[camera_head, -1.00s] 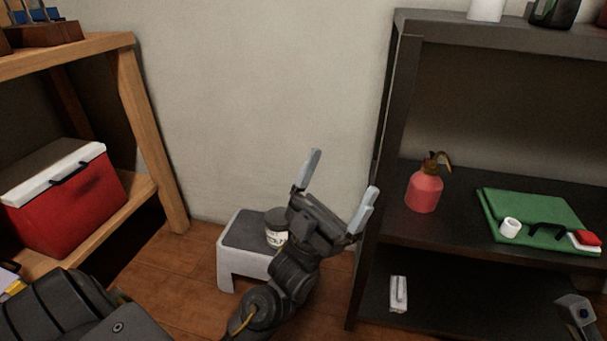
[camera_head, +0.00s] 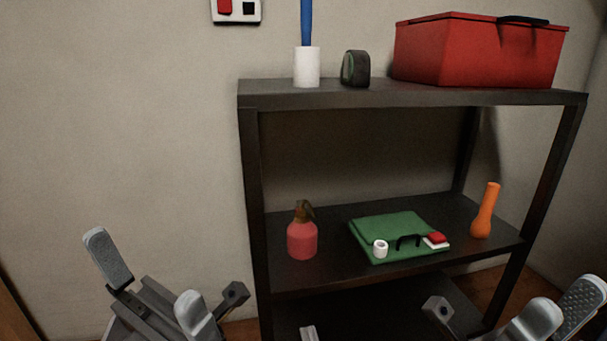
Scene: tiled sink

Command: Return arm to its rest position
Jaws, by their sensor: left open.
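My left gripper (camera_head: 146,282) is in the lower left of the head view, in front of the bare wall and left of the dark shelf unit. Its two grey fingers point up and stand wide apart with nothing between them. My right gripper (camera_head: 562,305) is at the lower right corner, in front of the shelf's right leg. Its two fingers stand apart and no object shows between them. The lower parts of both arms are cut off by the bottom edge.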

